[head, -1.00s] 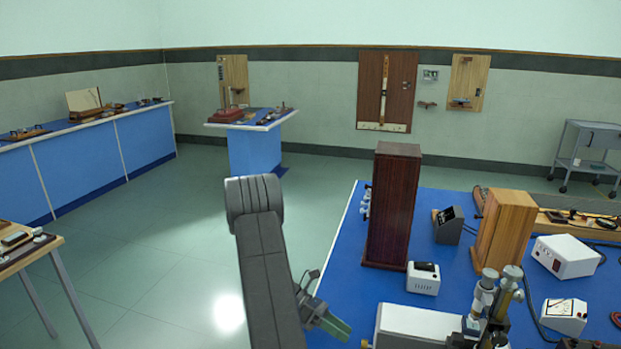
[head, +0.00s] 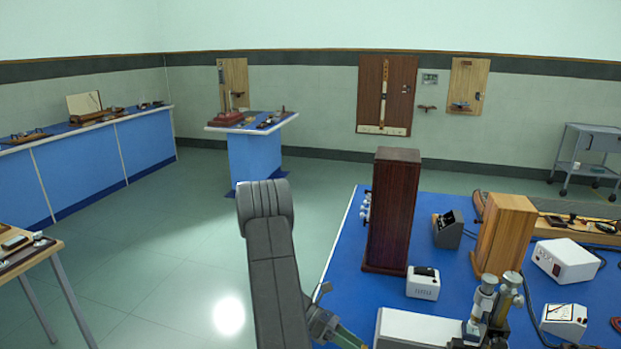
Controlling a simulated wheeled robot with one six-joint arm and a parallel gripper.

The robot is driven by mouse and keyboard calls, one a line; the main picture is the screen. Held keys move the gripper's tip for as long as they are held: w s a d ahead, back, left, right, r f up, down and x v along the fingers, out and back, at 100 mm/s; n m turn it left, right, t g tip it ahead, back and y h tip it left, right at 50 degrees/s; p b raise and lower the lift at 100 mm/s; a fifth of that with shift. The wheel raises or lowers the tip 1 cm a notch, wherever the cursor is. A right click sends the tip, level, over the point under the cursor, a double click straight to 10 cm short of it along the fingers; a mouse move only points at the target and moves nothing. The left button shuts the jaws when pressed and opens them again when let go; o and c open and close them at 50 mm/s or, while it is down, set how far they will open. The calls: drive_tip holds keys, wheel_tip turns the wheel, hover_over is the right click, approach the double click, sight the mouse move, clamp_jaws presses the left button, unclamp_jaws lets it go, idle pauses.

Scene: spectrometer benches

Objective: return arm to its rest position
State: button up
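My arm's dark grey link rises from the bottom middle of the head view, left of the blue-topped bench (head: 344,293). My gripper (head: 345,336) shows only in part at the bottom, as a green and grey piece beside the link near the bench's left edge. Its fingertips cannot be made out clearly, so I cannot tell whether it is open or shut. I see nothing held in it.
A tall dark wooden box (head: 392,210), a lighter wooden box (head: 503,235), a small white box (head: 423,283) and a brass-and-grey instrument (head: 490,305) stand on the bench. Open floor (head: 170,270) lies left of my arm. A wooden table (head: 25,247) stands far left.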

drive_tip(key=b+v, duration=0.1)
drive_tip(key=v, duration=1.1)
drive_tip(key=shift+f+b, duration=0.1)
drive_tip(key=shift+b, duration=0.3)
drive_tip(key=p+x, duration=0.2)
drive_tip(key=x, duration=1.1)
drive_tip(key=shift+s+d, duration=0.25)
drive_tip(key=shift+d, duration=0.1)
drive_tip(key=shift+w+a+f+m+t+b, duration=0.15)
drive_tip(key=shift+m+t+b, duration=0.15)
drive_tip(key=shift+b, duration=0.05)
drive_tip(key=m+t+b, duration=0.1)
drive_tip(key=m+b, duration=0.1)
drive_tip(key=b, duration=0.1)
drive_tip(key=shift+a+m+t, duration=0.1)
drive_tip(key=shift+m+t, duration=0.3)
drive_tip(key=m+t+b, duration=0.1)
drive_tip(key=m+b, duration=0.1)
drive_tip(key=b, duration=0.1)
drive_tip(key=m+t+h+b, duration=0.1)
drive_tip(key=m+t+b, duration=0.1)
drive_tip(key=b, duration=0.1)
drive_tip(key=shift+s+f, duration=0.1)
drive_tip(key=shift+s, duration=0.25)
drive_tip(key=v, duration=0.8)
